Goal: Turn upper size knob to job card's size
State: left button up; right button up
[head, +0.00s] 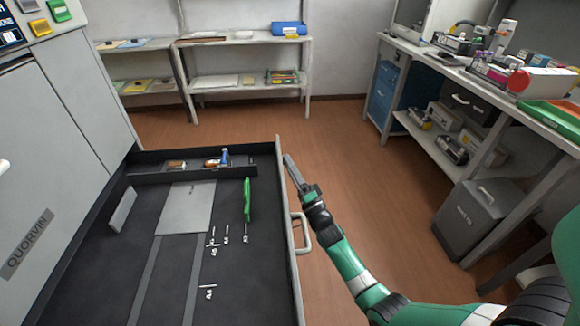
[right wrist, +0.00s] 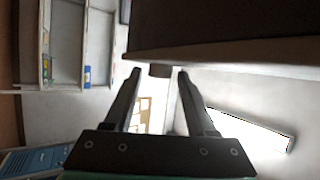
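My right gripper (head: 289,162) is beside the outer side of the open drawer's front panel (head: 290,225), near its far end. In the right wrist view its two fingers (right wrist: 159,74) stand apart, with a small dark stub (right wrist: 160,70) between their tips, below a panel edge. The stub may be the size knob; its marks do not show. I cannot tell whether the fingers touch it. In the head view the panel hides any knob on its outer face. I cannot make out a job card. My left gripper is not in view.
The open drawer holds a green guide (head: 247,200), a grey plate (head: 187,207), a tilted grey guide (head: 122,212) and white size marks. A handle (head: 303,235) sticks out from its front. A workbench (head: 480,80) stands at right. The floor (head: 350,150) between is clear.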

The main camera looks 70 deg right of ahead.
jog(key=shift+o, duration=0.3)
jog(key=p+v, duration=0.3)
jog(key=v, duration=0.8)
jog(key=shift+s+a, duration=0.2)
jog(key=shift+s, duration=0.1)
jog(key=shift+f, duration=0.1)
